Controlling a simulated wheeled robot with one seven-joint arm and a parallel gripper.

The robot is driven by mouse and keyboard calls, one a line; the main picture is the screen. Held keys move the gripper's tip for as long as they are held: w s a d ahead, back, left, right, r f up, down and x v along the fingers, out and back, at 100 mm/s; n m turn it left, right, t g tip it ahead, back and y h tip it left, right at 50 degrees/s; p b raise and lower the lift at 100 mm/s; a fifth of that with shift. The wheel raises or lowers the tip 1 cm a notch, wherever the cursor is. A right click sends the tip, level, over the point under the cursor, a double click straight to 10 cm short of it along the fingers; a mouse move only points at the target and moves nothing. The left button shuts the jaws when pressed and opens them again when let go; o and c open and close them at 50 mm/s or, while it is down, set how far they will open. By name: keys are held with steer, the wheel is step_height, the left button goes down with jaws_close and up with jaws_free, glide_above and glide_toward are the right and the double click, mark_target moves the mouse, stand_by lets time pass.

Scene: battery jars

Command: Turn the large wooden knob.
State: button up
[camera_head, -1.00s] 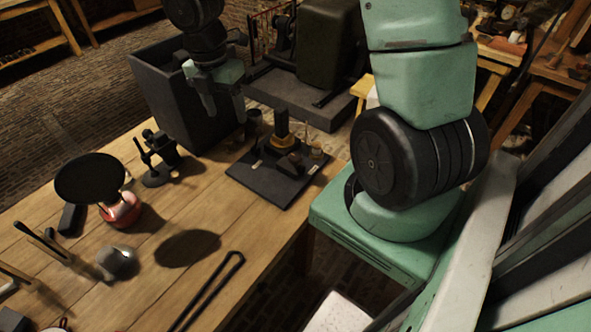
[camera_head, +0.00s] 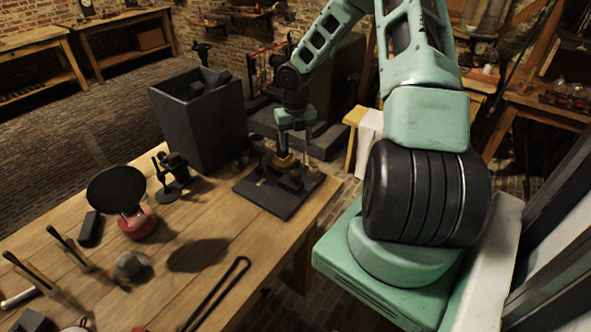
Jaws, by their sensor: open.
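A dark flat board (camera_head: 268,198) lies near the far right corner of the wooden table and carries several small fittings. A yellow-brown wooden piece, likely the large wooden knob (camera_head: 284,162), shows on it just below my gripper. My gripper (camera_head: 295,150) is open and points down, with its fingertips close to the top of this piece. I cannot tell whether they touch it or stand around it. The fingers partly hide the fittings behind.
A tall dark bin (camera_head: 200,120) stands left of the board. A small black stand (camera_head: 172,178), a black disc on a red base (camera_head: 137,222) and a grey round object (camera_head: 130,265) are further left. A long black bar (camera_head: 218,292) lies near the table's front edge.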

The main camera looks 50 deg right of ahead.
mark_target(295, 172)
step_height(295, 172, down, 12)
steer(key=shift+r+p, duration=0.15)
steer(key=shift+p, duration=0.5)
steer(key=c, duration=1)
steer(key=shift+m, duration=0.3)
